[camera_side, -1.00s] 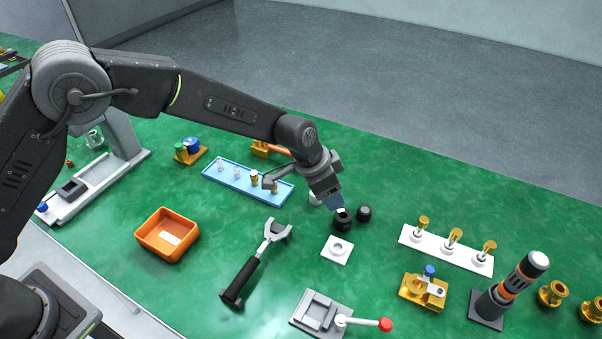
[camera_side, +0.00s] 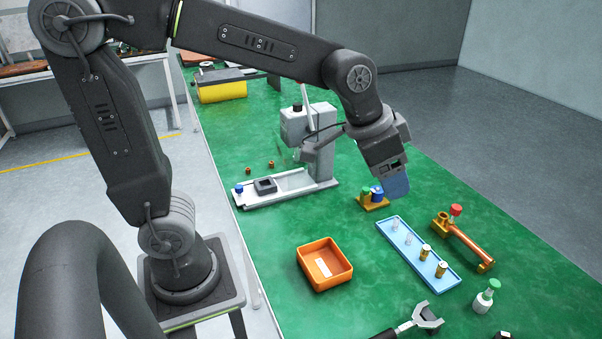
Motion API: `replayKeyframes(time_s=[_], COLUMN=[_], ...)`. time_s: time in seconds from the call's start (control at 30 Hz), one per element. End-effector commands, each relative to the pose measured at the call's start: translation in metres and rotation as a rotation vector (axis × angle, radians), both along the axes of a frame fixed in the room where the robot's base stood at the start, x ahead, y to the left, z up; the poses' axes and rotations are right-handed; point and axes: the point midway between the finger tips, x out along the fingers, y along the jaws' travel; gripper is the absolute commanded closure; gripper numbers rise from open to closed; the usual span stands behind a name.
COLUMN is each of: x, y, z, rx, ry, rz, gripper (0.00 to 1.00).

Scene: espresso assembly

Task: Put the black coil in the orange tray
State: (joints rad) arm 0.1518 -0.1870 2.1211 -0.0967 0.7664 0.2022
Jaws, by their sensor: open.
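The orange tray (camera_side: 340,276) sits on the green table near its left edge. Only a pale label shows on its floor. My gripper (camera_side: 396,188) is above the table, up and to the right of the tray, near the blue- and green-capped part. Its bluish fingertips point down, and nothing shows held in them. I cannot make out the black coil for sure. A small dark object (camera_side: 503,336) is cut off by the bottom edge of the view, and I cannot tell if it is the coil.
A light blue tray (camera_side: 390,236) with small vials lies right of the orange tray. A brass part with a red knob (camera_side: 456,210), a green-capped bottle (camera_side: 484,297) and a black-handled fork tool (camera_side: 427,318) lie nearby. A grey machine (camera_side: 325,140) stands behind.

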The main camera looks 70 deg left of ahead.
Motion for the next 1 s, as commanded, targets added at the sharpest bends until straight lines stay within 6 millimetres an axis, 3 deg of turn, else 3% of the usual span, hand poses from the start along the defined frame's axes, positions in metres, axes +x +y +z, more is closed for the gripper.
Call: replayKeyframes(time_s=[0.03, 0.2, 0.4, 0.5, 1.0], x=[-0.022, -0.085, -0.128, -0.135, -0.133], y=[0.013, 0.044, 0.061, 0.064, 0.063], z=[0.007, 0.006, -0.006, -0.009, -0.009], rx=[-0.002, -0.003, -0.003, -0.003, -0.005], ry=[-0.014, -0.031, -0.041, -0.044, -0.041], rz=[0.043, 0.178, 0.280, 0.298, 0.291], gripper=[0.34, 0.34, 0.34, 0.30, 0.30])
